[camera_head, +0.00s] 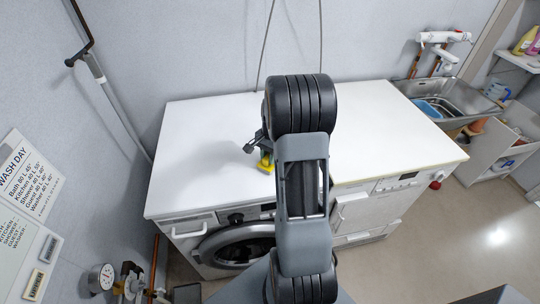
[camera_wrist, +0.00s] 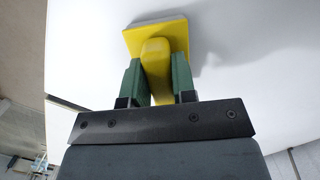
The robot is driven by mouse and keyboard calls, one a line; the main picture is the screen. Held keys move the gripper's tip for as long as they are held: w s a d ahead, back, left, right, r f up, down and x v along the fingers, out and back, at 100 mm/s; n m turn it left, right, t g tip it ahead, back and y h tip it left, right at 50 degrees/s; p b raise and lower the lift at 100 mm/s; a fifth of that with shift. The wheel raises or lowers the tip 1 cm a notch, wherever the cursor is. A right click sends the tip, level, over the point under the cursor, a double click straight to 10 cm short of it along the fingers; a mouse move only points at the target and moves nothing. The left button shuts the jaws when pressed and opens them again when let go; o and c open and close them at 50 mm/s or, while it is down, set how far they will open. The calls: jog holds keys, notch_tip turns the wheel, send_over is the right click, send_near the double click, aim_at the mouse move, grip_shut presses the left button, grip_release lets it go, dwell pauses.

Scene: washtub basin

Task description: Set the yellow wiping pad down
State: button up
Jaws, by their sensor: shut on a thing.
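The yellow wiping pad (camera_wrist: 157,42) is a flat square with a raised yellow handle. My gripper (camera_wrist: 157,80) has its green fingers shut on that handle in the wrist view. In the head view the pad (camera_head: 265,163) shows as a small yellow patch over the white worktop (camera_head: 205,150), and my gripper (camera_head: 257,147) is partly hidden by my arm. The pad's shadow falls on the white surface beside it. I cannot tell whether the pad touches the worktop.
The worktop spans a front-loading washing machine (camera_head: 237,246) and another white appliance (camera_head: 365,212). It is bare to the left and right of my arm. A metal sink (camera_head: 455,97) with a blue item stands at the right. Wall signs (camera_head: 22,185) hang at the left.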

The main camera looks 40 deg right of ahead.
jog(key=o, duration=0.9)
jog(key=shift+f, duration=0.1)
notch_tip(320, 180, up, 12)
jog(key=d+f, duration=0.1)
jog(key=d, duration=0.1)
jog(key=s+a+r+n+t+h, duration=0.1)
jog(key=s+a+r+n, duration=0.2)
jog(key=a, duration=0.4)
jog(key=s+a+r+n+t+h, duration=0.1)
jog(key=a+r+n, duration=0.1)
jog(key=a+n, duration=0.35)
jog(key=s+a+f+n+t, duration=0.1)
jog(key=s+a+n+t, duration=0.1)
jog(key=s+a+n, duration=0.4)
jog(key=s+a, duration=0.2)
jog(key=a, duration=0.1)
jog(key=shift+a+f+t, duration=0.2)
jog(key=shift+f+t, duration=0.05)
jog(key=shift+t, duration=0.05)
